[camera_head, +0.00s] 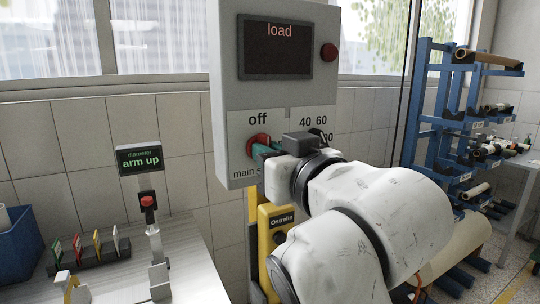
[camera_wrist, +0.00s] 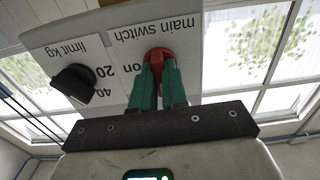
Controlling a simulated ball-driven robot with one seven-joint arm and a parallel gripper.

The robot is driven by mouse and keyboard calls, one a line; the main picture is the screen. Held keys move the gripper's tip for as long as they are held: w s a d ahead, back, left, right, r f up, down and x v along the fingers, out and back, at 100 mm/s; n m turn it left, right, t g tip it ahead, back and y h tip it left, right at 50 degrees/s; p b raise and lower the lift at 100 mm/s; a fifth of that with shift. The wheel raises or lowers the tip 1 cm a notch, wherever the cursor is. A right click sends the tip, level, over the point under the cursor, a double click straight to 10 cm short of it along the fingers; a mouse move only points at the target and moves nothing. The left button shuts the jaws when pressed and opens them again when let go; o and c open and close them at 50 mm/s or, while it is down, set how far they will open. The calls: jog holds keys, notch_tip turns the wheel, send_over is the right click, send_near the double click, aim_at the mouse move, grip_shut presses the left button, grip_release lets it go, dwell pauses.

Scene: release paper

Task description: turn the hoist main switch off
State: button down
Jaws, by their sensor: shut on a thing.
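The hoist main switch is a red rotary knob (camera_head: 258,142) on the lower left of a grey control box (camera_head: 228,95). The word "off" is printed above it, and "main s…" shows below it. In the wrist view, which is upside down, the red knob (camera_wrist: 158,55) sits beside the word "on", under "main switch". My gripper (camera_head: 265,151) reaches it from the right. Its two green fingers (camera_wrist: 159,77) are shut on the knob, one on each side. The fingers cover part of the knob, so I cannot tell which mark it points to.
A black limit dial (camera_wrist: 74,83) stands beside the switch, partly behind my gripper in the head view. A dark "load" display (camera_head: 275,50) and a red button (camera_head: 329,52) are above. A bench (camera_head: 195,262) is at lower left, and a blue rack (camera_head: 425,110) is at right.

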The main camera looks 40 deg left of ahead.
jog(key=shift+f, duration=0.2)
jog(key=c, duration=1.2)
grip_release()
jog(key=shift+r, duration=0.15)
jog(key=shift+o, duration=0.2)
jog(key=shift+d, duration=0.1)
jog(key=b+v, duration=0.2)
jog(key=v, duration=0.8)
jog(key=shift+s+d, duration=0.15)
jog(key=shift+d, duration=0.15)
